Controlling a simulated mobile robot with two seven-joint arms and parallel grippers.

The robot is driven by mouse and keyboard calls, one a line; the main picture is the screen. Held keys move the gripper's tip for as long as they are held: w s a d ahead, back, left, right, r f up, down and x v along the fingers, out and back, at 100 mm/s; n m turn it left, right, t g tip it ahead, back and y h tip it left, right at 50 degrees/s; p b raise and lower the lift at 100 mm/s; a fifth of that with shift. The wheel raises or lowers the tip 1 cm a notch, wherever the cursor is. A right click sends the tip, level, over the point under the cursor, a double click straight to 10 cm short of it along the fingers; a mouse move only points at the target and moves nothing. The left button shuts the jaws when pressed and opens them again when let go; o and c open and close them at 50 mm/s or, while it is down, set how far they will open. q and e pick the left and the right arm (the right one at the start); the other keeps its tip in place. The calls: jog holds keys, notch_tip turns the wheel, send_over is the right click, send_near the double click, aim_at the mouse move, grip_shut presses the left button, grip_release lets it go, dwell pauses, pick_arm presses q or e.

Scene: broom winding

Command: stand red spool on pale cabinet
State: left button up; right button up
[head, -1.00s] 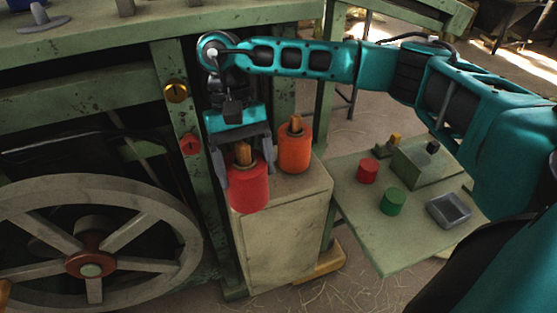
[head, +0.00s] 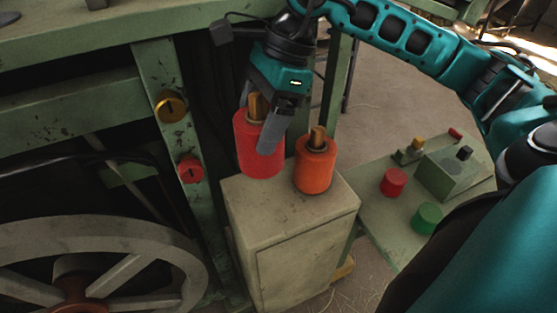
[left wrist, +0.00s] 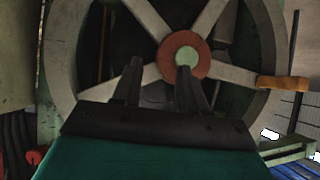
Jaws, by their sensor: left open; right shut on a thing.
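My right gripper (head: 258,130) is shut on the red spool (head: 250,155), with one dark finger across its right side. The spool is upright, with a tan wooden peg at its top. Its base is at the back left of the pale cabinet (head: 290,265) top; I cannot tell whether it touches. An orange spool (head: 315,170) stands on the cabinet just right of the red one, with a small gap. My left gripper (left wrist: 160,75) shows in the left wrist view, open and empty in front of a spoked wheel (left wrist: 265,45).
A green frame post (head: 165,75) with yellow and red round knobs stands left of the cabinet. A low green table (head: 375,225) at right holds a red cylinder (head: 393,182), a green cylinder (head: 427,218) and a box (head: 450,175). The cabinet's front top is clear.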

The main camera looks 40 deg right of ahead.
jog(key=shift+f, duration=4.9)
jog(key=shift+f+b, duration=0.15)
jog(key=shift+b, duration=0.25)
jog(key=o, duration=0.9)
jog(key=shift+s, duration=0.1)
jog(key=shift+o, duration=1.3)
